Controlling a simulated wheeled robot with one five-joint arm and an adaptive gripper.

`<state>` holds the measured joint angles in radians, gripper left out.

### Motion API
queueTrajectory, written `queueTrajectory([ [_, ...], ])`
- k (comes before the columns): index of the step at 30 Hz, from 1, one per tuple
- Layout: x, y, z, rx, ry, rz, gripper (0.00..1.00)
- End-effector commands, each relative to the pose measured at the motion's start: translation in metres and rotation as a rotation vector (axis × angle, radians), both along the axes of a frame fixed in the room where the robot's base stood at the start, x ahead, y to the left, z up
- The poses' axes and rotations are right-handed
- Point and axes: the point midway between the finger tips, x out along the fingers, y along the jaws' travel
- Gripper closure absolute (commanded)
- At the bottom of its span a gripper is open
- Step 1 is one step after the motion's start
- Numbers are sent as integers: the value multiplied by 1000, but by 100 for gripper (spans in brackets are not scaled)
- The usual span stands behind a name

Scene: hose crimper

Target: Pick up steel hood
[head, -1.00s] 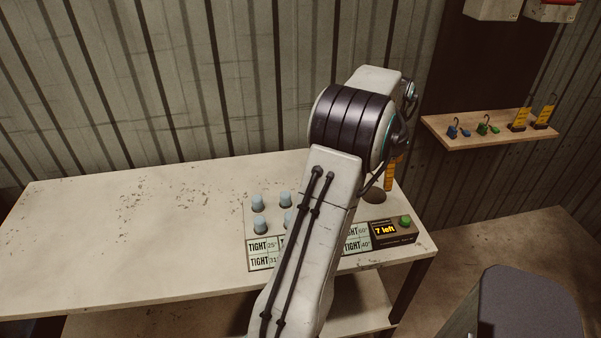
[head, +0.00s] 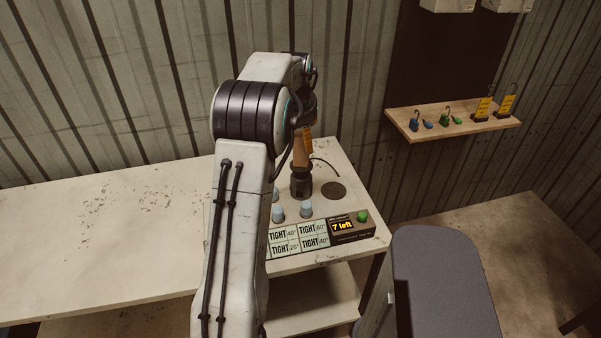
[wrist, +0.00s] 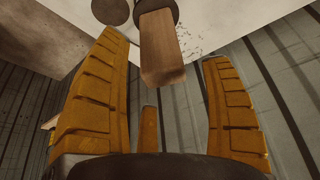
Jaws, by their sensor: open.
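A dark cylindrical piece with a wooden handle (head: 301,186) stands upright on the bench's right end; it may be the steel hood, but I cannot be sure. In the wrist view its wooden handle (wrist: 162,50) points toward me, with a dark collar at its upper end. My gripper (head: 308,140) shows as an orange bit beside the handle's top, partly hidden by my arm. In the wrist view my gripper's orange fingers (wrist: 163,62) are spread wide, with the handle's end between or just beyond their tips. No contact shows.
Pale blue knobs (head: 305,208), "TIGHT" label tiles (head: 297,240) and a "7 left" display box (head: 345,228) with a green button surround the piece. A dark round disc (head: 333,190) lies right of it. A wall shelf (head: 455,122) holds small tools. The bench's left is clear.

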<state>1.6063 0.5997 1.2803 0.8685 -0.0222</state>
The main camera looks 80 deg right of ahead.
Motion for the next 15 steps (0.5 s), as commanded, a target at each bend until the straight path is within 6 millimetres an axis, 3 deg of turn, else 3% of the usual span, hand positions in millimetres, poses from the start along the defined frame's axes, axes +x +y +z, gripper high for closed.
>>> queueTrajectory([
  [15,2,-14,-32,3,-2,1,27],
])
